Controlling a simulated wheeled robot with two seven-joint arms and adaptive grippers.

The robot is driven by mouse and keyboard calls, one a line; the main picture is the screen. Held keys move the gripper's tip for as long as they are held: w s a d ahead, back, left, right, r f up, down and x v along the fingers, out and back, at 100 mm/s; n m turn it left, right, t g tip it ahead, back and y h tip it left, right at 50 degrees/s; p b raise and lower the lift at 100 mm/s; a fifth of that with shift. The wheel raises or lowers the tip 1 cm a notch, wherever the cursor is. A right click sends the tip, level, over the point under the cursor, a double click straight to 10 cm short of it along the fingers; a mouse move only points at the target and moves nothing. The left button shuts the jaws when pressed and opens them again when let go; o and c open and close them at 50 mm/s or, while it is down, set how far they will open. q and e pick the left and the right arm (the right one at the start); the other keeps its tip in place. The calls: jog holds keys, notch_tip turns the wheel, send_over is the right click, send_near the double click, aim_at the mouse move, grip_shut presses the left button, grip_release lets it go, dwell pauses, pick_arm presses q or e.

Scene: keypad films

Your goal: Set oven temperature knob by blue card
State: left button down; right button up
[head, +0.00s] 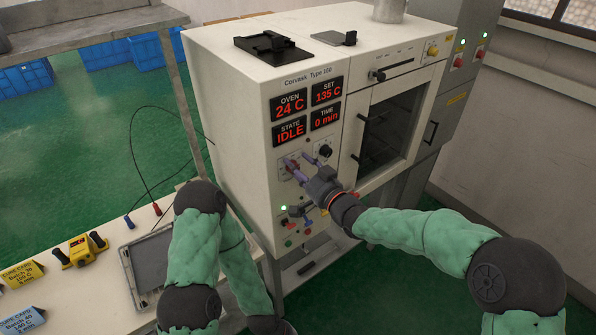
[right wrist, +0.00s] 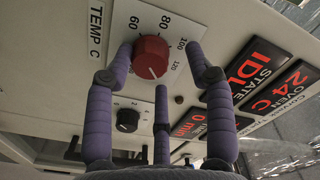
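The red temperature knob (right wrist: 151,57) sits on a white dial marked TEMP C, its white pointer line aimed toward the high end near 120. My right gripper (head: 299,163) is at the oven front (head: 233,110). In the right wrist view its purple fingers (right wrist: 160,52) are spread around the knob, the left one close to the rim and the right one apart from it. The SET display (head: 327,92) reads 135 C. The blue card (head: 22,321) stands at the lower left, seemingly reading 140 C. My left arm is folded in front; its gripper does not show.
A yellow card (head: 20,273) stands behind the blue one. A yellow device (head: 82,249) and a grey tray (head: 150,262) are on the bench. A second black knob (head: 325,151) is close to the right gripper. Lower buttons and plugs (head: 292,225) lie below it.

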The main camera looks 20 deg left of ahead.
jog(key=shift+s+f, duration=0.15)
jog(key=shift+f, duration=0.2)
jog(key=v, duration=1.2)
jog(key=shift+r, duration=0.2)
